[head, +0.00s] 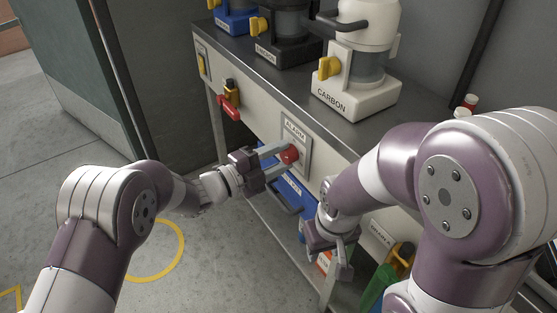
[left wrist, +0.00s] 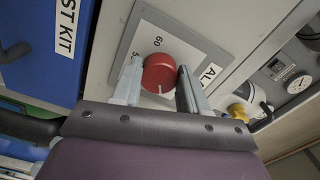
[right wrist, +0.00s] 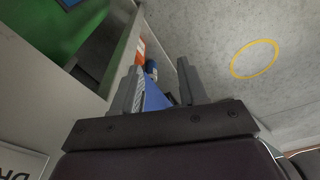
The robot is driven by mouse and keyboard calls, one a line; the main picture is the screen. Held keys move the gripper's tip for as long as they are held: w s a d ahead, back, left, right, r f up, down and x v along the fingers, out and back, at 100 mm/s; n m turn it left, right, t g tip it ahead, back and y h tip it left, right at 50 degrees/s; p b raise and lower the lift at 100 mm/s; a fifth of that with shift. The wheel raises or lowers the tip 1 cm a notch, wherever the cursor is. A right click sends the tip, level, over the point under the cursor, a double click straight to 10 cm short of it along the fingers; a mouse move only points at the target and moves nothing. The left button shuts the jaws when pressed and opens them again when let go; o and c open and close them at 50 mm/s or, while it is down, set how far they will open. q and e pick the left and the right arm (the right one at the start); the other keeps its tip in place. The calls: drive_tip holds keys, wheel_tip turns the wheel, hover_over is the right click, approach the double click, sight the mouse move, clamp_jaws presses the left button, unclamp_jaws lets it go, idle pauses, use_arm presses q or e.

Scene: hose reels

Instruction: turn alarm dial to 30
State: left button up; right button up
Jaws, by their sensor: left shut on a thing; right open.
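The red alarm dial (head: 289,154) sits on a light plate marked ALARM (head: 298,140) on the bench's front panel. My left gripper (head: 279,153) is shut on the dial, one finger on each side. In the left wrist view the dial (left wrist: 160,73) shows between the fingertips, with a white pointer line toward its lower edge. The plate (left wrist: 148,35) shows the number 60 and part of another number starting with 5; other marks are hidden. My right gripper (head: 343,257) is open and empty, low in front of the bench; its fingers (right wrist: 158,85) also show in the right wrist view.
A white CARBON machine (head: 357,70) and other machines stand on the bench top (head: 270,75). A red-handled valve (head: 229,106) is left of the dial. A blue TEST KIT box (head: 287,192) is below. The floor at left is clear.

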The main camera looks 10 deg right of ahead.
idle(0.3)
use_arm(q)
drive_tip(key=shift+f, duration=0.1)
drive_tip(key=o, duration=1.1)
drive_tip(key=shift+c, duration=0.2)
drive_tip(key=p+v, duration=0.4)
drive_tip(key=v, duration=0.8)
drive_tip(key=shift+a, duration=0.35)
drive_tip(key=shift+s, duration=0.15)
